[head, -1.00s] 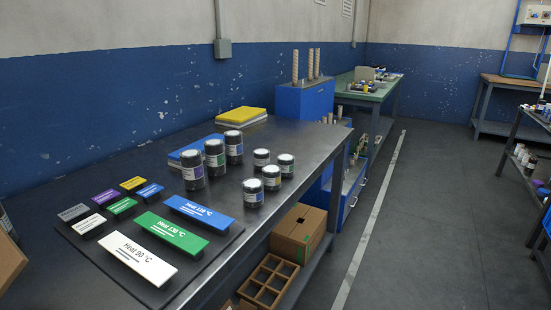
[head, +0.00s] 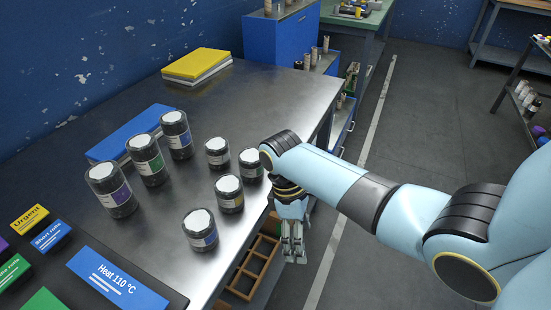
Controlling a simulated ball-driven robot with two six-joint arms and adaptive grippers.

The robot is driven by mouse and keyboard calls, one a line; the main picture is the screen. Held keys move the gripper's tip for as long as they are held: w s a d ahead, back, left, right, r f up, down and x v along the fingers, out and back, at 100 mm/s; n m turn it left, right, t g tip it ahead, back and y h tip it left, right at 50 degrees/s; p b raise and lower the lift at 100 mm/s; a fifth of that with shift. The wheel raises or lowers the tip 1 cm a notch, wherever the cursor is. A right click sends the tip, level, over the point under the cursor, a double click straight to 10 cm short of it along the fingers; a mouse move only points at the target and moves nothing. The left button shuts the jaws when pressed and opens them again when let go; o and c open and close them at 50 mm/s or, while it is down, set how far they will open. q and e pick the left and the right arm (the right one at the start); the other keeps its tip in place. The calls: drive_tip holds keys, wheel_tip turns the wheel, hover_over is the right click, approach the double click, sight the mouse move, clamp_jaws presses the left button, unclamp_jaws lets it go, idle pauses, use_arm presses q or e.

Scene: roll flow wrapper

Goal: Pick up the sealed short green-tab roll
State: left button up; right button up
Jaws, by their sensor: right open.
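Several short dark rolls with white tops stand upright on the steel table. One short roll (head: 251,165) stands at the right of the group, close beside my right wrist in the picture; its label colour is hard to tell now, but looked green earlier. Other short rolls show a yellow label (head: 229,194) and a blue label (head: 200,231); another short roll (head: 217,153) stands behind. A tall roll (head: 146,160) has a green label. My right gripper (head: 293,255) is open and empty, pointing down beyond the table's right edge. My left gripper is out of view.
Tall rolls with purple (head: 111,190) and blue-purple (head: 176,135) labels flank the tall green one. Blue (head: 135,130) and yellow (head: 197,63) stacks lie behind. A "Heat 110 °C" plate (head: 118,279) lies front left. A divided wooden crate (head: 252,268) sits below the table edge.

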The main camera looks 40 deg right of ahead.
sight(250, 155)
drive_tip(key=w+r+t+p, duration=0.1)
drive_tip(key=w+r, duration=0.4)
drive_tip(key=r, duration=0.2)
drive_tip(key=w+r+t+p, duration=0.1)
drive_tip(key=w+r, duration=0.5)
drive_tip(key=r, duration=0.2)
drive_tip(key=w+r+t+p, duration=0.1)
drive_tip(key=w+r, duration=0.4)
drive_tip(key=r, duration=0.2)
drive_tip(key=shift+w+d+r+n, duration=0.2)
drive_tip(key=shift+w+d+n, duration=0.05)
drive_tip(key=shift+w+n, duration=0.05)
drive_tip(key=shift+w+f+t, duration=0.15)
drive_tip(key=shift+f+t, duration=0.15)
drive_tip(key=shift+f, duration=0.05)
wheel_tip(250, 155, down, 10)
drive_tip(key=shift+r, duration=0.2)
drive_tip(key=c, duration=1.3)
drive_tip(key=shift+c, duration=0.3)
drive_tip(key=shift+w+r, duration=0.1)
drive_tip(key=shift+r, duration=0.05)
